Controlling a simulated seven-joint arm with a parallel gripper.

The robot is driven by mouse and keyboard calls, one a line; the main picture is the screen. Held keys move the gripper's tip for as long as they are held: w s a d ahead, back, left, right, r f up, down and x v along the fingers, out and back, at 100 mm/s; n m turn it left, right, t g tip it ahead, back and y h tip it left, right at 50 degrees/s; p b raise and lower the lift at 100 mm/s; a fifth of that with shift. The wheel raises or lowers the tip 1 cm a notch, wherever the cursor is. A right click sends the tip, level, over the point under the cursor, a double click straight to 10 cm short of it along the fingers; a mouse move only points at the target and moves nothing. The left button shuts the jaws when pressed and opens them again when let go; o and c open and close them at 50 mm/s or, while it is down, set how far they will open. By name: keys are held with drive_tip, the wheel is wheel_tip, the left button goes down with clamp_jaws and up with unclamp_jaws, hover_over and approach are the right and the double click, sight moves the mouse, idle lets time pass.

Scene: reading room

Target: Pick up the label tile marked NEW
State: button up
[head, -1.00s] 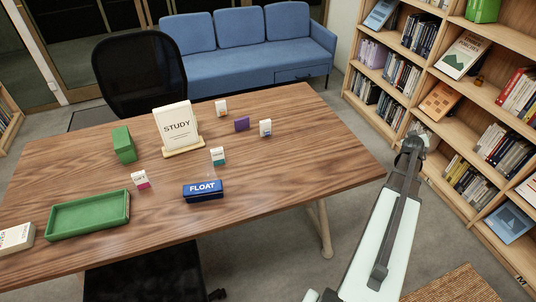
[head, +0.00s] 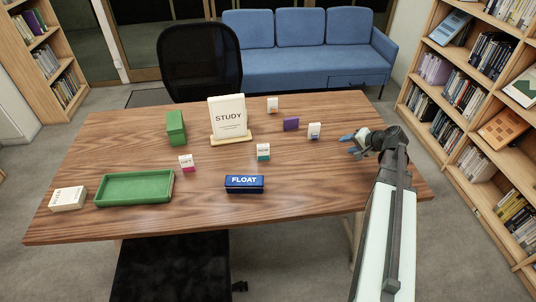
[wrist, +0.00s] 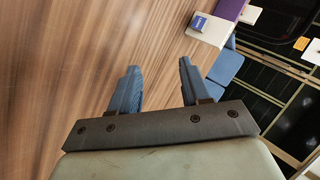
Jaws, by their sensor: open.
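Several small white label tiles with coloured bases stand on the wooden table: pink (head: 186,163), teal (head: 263,153), blue (head: 314,131) and orange (head: 272,105). Their lettering is too small to read, so I cannot tell which is marked NEW. My gripper (head: 347,145) is open and empty at the table's right end, to the right of the blue-based tile. In the wrist view my gripper (wrist: 158,68) shows its two blue fingers apart with bare wood between them. The blue-based tile (wrist: 208,30) shows there at the top, beyond the fingers.
A purple block (head: 291,123), STUDY sign (head: 228,117), green block (head: 176,127), blue FLOAT box (head: 244,184), green tray (head: 134,187) and white box (head: 68,198) stand on the table (head: 320,185). The front right of the table is clear. Bookshelves (head: 480,90) stand at right.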

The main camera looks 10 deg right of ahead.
drive_tip(key=s+a+r+m+g+y, duration=0.1)
drive_tip(key=a+r+g+y, duration=0.2)
drive_tip(key=a, duration=0.6)
drive_tip(key=s+a+r+g+y, duration=0.1)
drive_tip(key=a+r+y, duration=0.2)
drive_tip(key=a+y, duration=0.35)
drive_tip(key=s+a+r+m+g+y, duration=0.1)
drive_tip(key=s+a+r+g+y, duration=0.15)
drive_tip(key=a, duration=0.75)
drive_tip(key=m+g+y, duration=0.2)
drive_tip(key=m, duration=0.5)
approach(263, 159)
drive_tip(key=shift+t, duration=0.25)
drive_tip(key=d+r, duration=0.2)
drive_tip(key=r, duration=0.1)
drive_tip(key=d+r, duration=0.1)
drive_tip(key=r, duration=0.1)
drive_tip(key=shift+w+d, duration=0.2)
drive_tip(key=shift+d, duration=0.2)
drive_tip(key=shift+f, duration=0.1)
drive_tip(key=a, duration=0.7)
drive_tip(key=shift+a, duration=0.15)
drive_tip(key=shift+w+a, duration=0.15)
drive_tip(key=shift+a, duration=3.05)
clamp_jaws()
